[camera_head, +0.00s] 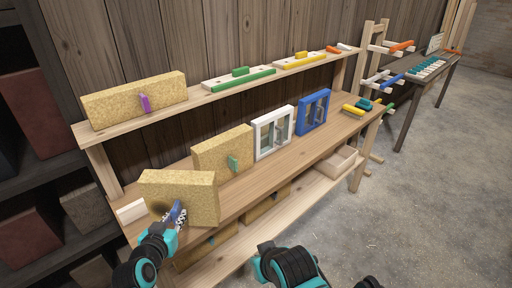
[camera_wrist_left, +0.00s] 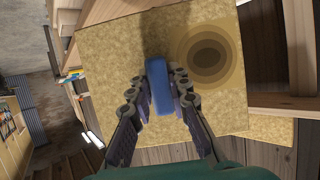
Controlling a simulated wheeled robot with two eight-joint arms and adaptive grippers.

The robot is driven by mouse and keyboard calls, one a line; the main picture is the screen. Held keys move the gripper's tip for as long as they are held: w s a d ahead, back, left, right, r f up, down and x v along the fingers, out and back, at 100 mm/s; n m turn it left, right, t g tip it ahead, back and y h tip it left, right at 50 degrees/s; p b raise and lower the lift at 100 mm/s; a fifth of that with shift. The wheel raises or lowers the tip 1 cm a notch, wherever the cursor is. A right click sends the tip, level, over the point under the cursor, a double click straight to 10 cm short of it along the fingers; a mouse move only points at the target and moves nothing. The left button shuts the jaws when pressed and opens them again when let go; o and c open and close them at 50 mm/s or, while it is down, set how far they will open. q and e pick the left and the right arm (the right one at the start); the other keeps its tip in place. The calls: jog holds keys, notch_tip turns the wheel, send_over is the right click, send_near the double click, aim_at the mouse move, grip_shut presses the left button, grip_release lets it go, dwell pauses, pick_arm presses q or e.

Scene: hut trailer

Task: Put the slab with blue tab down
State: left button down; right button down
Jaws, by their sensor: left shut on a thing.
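The slab with blue tab (camera_head: 196,190) is a thick tan, speckled block at the left end of the workbench in the head view. My left gripper (camera_head: 177,215) is shut on its blue tab, which stands out from the slab's front face. The wrist view shows the slab (camera_wrist_left: 110,65) filling the middle, with the blue tab (camera_wrist_left: 158,90) between the two fingers of the left gripper (camera_wrist_left: 160,92). A dark round mark lies on the slab's face beside the tab. I cannot tell whether the slab's bottom touches the bench.
A slab with a green tab (camera_head: 222,153) stands just behind to the right, then a white frame (camera_head: 257,142) and a blue frame (camera_head: 301,112). A slab with a purple tab (camera_head: 115,106) is on the upper shelf (camera_head: 203,99). The bench top (camera_head: 275,160) is bare in front of the frames.

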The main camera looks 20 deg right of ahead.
aim_at(155, 218)
pick_arm(q)
jog(key=w+a+f+b, duration=0.1)
jog(key=w+a+f, duration=0.1)
jog(key=w, duration=0.1)
jog(key=w+a+f+b, duration=0.2)
jog(key=w, duration=0.1)
jog(key=w+a+f+b, duration=0.1)
jog(key=w+a+f, duration=0.1)
jog(key=shift+w+a+f+b, duration=0.15)
jog(key=shift+w+f+b, duration=0.2)
jog(key=shift+w+f, duration=0.05)
jog(key=shift+f+b, duration=0.9)
jog(key=shift+f, duration=0.95)
jog(key=shift+f, duration=0.2)
jog(key=c, duration=1.4)
grip_release()
jog(key=shift+c, duration=0.2)
jog(key=shift+r, duration=0.1)
jog(key=shift+r, duration=0.1)
